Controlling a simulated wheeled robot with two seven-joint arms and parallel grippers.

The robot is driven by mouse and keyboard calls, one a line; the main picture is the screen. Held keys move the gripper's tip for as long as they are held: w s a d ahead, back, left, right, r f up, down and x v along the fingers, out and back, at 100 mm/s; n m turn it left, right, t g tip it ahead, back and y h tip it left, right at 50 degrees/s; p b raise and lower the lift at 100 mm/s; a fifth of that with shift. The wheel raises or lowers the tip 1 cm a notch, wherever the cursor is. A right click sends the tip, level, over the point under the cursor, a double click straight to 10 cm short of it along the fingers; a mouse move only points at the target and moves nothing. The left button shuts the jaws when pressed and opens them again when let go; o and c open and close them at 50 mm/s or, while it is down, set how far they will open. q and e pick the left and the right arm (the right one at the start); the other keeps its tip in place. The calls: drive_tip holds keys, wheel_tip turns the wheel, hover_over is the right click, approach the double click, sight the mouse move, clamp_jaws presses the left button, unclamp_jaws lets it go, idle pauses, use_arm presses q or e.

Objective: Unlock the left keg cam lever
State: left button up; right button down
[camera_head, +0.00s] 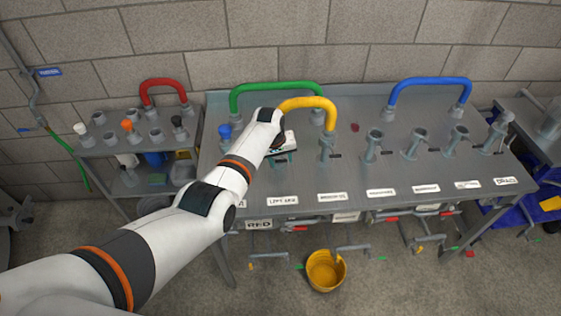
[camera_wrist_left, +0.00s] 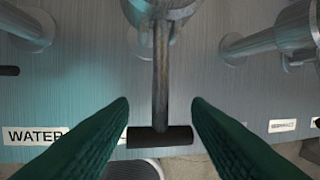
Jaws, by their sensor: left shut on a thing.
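The left keg cam lever, a grey metal bar (camera_wrist_left: 160,80) with a black cross handle (camera_wrist_left: 160,137), hangs from a round metal fitting (camera_wrist_left: 160,10) in the left wrist view. My left gripper (camera_wrist_left: 160,108) has its green fingers on either side of the lever, shut on the black handle at its two ends. In the head view my left gripper (camera_head: 282,148) is over the grey bench, behind the LEFT KEG label (camera_head: 283,201). My arm hides most of the lever and its fitting there. My right gripper is not in view.
A yellow hose (camera_head: 310,103) arches just behind my gripper, with a green hose (camera_head: 272,88) beyond it. Several metal pipe stubs stand to the right, under a blue hose (camera_head: 430,82). A yellow bucket (camera_head: 326,270) is on the floor in front. A side bench (camera_head: 140,146) stands left.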

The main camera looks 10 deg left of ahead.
use_arm(q)
drive_tip(key=shift+w+a+r, duration=0.1)
drive_tip(key=shift+w+r, duration=0.05)
drive_tip(key=shift+r, duration=0.1)
idle(0.3)
drive_tip(key=o, duration=1.2)
drive_tip(key=shift+o, duration=0.6)
drive_tip(key=shift+f, duration=0.15)
drive_tip(key=v, duration=1.2)
drive_tip(key=shift+w, duration=0.1)
